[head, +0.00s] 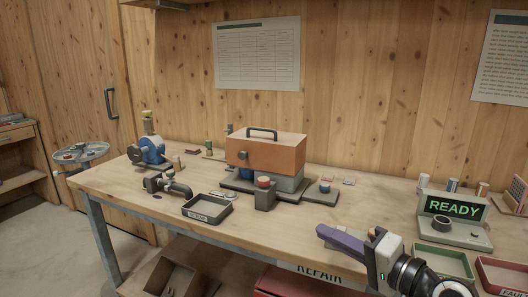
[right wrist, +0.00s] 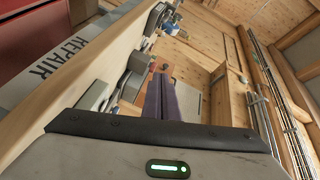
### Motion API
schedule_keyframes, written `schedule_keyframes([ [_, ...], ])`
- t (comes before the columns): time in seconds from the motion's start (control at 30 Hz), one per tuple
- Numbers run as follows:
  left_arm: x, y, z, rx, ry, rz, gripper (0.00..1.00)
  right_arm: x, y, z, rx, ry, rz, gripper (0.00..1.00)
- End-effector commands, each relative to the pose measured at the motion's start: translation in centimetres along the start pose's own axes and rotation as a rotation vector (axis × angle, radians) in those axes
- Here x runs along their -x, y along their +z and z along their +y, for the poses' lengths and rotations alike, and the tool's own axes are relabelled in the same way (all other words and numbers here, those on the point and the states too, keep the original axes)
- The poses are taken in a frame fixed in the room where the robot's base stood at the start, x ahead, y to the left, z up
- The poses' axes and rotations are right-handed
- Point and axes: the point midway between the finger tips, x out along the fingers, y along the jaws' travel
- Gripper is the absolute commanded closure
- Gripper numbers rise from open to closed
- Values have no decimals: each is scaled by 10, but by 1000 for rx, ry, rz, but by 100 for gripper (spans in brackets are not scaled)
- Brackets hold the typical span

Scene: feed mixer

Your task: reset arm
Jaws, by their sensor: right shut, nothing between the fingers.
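My right gripper (head: 328,236) is in front of the bench's front edge, with its purple fingers pointing left and away. The fingers are shut with nothing between them. In the right wrist view the shut fingers (right wrist: 162,98) point along the bench, and that picture is tilted. The feed mixer (head: 265,150), an orange-brown box with a dark handle on a grey base, stands on the wooden bench (head: 130,189) beyond the right gripper, apart from it. My left gripper is not in view.
A grey tray (head: 207,218) and a small clamp-like tool (head: 168,185) lie at the bench's left. A blue machine (head: 151,152) stands behind them. At the right are a READY display (head: 453,208), a green tray (head: 444,249) and a red tray. Bins sit below the bench.

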Motion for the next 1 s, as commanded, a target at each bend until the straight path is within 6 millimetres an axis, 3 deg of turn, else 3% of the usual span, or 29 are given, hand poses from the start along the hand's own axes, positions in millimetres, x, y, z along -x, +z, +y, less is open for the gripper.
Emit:
schedule_keyframes([
  [0.17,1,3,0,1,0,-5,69,11,36,74,102,135,19,100],
  [0.27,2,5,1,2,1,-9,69,28,68,128,198,244,18,100],
  [0.4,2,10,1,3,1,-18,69,70,128,207,383,421,-22,100],
  [0.53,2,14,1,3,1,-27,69,121,188,263,571,568,-106,100],
  [0.6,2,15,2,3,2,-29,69,149,217,284,668,631,-162,100],
  [0.73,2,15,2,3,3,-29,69,191,258,306,810,708,-258,100],
  [0.87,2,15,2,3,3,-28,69,213,279,314,889,740,-314,100],
  [1.0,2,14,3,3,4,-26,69,218,283,316,914,748,-330,100],
])
